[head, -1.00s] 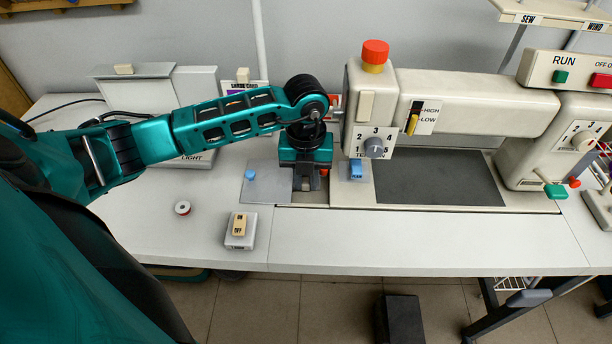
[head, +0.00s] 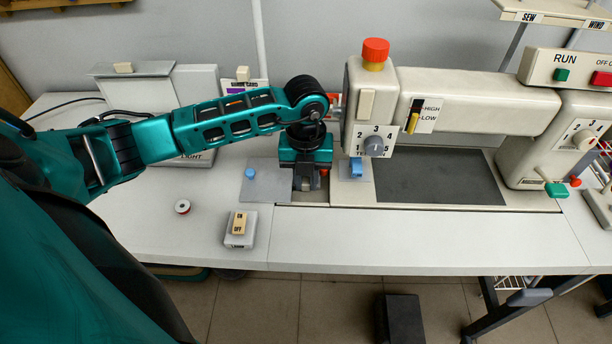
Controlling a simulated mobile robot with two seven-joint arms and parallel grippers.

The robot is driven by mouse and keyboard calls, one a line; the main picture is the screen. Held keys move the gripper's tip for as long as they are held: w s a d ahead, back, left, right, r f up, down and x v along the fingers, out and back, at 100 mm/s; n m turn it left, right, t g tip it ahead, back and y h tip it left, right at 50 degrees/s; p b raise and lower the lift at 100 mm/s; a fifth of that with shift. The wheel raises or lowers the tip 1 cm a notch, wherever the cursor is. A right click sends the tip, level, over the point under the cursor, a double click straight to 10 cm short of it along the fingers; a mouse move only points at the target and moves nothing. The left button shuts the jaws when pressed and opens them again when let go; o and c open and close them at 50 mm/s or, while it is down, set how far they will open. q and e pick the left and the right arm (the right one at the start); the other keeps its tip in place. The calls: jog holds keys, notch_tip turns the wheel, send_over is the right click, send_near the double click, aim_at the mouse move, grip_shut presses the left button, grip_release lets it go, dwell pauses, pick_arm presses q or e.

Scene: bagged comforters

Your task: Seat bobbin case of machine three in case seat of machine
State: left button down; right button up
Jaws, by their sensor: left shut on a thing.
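The sewing machine (head: 470,96) stands on the white table, its dial head over the left part of its bed. My left gripper (head: 306,184) points down at the left end of the bed, just left of the dial head. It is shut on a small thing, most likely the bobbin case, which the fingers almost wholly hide. The case seat is not clearly visible; the gripper covers the opening below it. My right gripper is not in view.
A grey slide plate (head: 262,180) with a blue knob lies left of the gripper. A blue presser foot (head: 357,169) is close on its right.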

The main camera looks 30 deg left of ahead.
pick_arm(q)
jog(key=shift+f, duration=0.35)
jog(key=c, duration=1.1)
grip_release()
jog(key=shift+r, duration=0.1)
jog(key=shift+r, duration=0.2)
jog(key=o, duration=0.8)
jog(key=shift+r+p, duration=0.25)
jog(key=shift+p, duration=0.05)
jog(key=shift+c, duration=0.2)
jog(key=shift+o, duration=0.2)
jog(key=shift+r+p, duration=2.45)
jog(key=shift+r, duration=0.55)
